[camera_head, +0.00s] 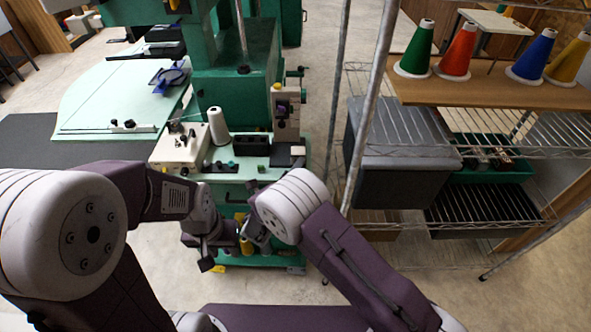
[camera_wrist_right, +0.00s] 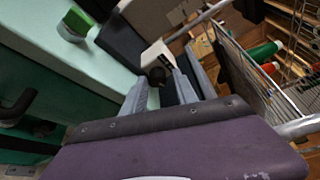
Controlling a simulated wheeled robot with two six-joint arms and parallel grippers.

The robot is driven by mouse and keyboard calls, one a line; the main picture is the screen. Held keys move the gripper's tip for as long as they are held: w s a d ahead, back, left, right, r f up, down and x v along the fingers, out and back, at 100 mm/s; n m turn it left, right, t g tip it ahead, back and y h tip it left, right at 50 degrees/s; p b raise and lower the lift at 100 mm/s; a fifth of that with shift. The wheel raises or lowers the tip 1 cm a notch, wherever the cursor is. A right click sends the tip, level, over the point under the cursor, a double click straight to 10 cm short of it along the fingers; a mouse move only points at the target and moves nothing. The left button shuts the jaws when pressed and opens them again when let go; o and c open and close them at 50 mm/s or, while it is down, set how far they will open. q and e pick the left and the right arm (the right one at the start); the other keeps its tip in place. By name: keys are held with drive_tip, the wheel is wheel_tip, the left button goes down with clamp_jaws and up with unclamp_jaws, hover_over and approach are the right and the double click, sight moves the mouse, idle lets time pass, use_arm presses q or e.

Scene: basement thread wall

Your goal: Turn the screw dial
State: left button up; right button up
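The green sewing machine (camera_head: 235,100) stands at the middle back, with small knobs on its pale work surface. I cannot tell for certain which knob is the screw dial. In the right wrist view a small dark round knob (camera_wrist_right: 157,75) shows beyond and between the fingers of my right gripper (camera_wrist_right: 160,86), which are apart with nothing seen held. A green-topped knob (camera_wrist_right: 74,24) sits on the pale surface at upper left. In the head view my right gripper (camera_head: 254,232) is in front of the machine's lower body. My left gripper (camera_head: 205,250) hangs beside it; its fingers are unclear.
A white thread cone (camera_head: 218,127) stands on the machine. A wire rack on the right holds a grey bin (camera_head: 400,165) and several coloured cones on a wooden board (camera_head: 480,88). A pale table (camera_head: 105,110) is at the left. Floor between machine and rack is clear.

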drive_tip(key=shift+f, duration=0.3)
